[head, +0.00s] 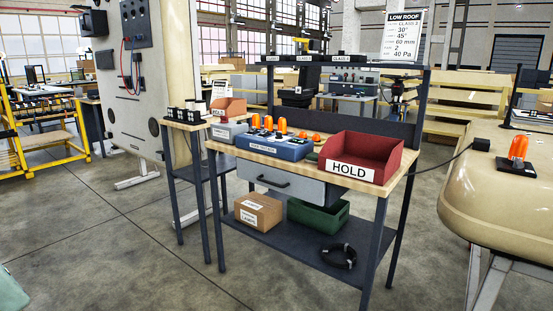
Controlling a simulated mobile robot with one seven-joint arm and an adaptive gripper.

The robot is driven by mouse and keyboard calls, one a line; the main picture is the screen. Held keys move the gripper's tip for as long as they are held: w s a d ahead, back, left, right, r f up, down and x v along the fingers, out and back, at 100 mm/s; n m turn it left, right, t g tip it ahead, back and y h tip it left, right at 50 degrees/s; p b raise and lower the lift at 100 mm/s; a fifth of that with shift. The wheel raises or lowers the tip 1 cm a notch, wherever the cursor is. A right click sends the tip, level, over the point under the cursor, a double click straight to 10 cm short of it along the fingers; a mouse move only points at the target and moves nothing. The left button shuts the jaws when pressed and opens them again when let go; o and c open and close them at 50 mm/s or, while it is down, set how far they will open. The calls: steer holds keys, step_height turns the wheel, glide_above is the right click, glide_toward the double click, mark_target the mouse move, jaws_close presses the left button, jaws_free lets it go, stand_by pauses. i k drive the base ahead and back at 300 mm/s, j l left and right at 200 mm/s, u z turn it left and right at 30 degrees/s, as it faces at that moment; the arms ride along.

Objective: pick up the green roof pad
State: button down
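A small dark greenish object (312,157) lies on the tabletop between the blue tray and the red HOLD bin. It may be the green roof pad, but it is too small to tell for sure. The bin partly crowds it on the right. No other thing that looks like a green pad is clear in the head view. My gripper is not in view.
The workbench (228,147) carries the red HOLD bin (392,158), a blue tray (290,148) with orange beacons, and a grey box (224,133). A green crate (318,217), a carton (258,212) and a black coil (339,257) sit on its lower shelf. Floor in front is clear.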

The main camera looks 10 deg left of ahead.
mark_target(312, 158)
steer(key=i+z, duration=0.15)
steer(key=i, duration=1.05)
steer(key=i+j+z, duration=0.2)
steer(key=i, duration=0.95)
steer(key=l, duration=0.1)
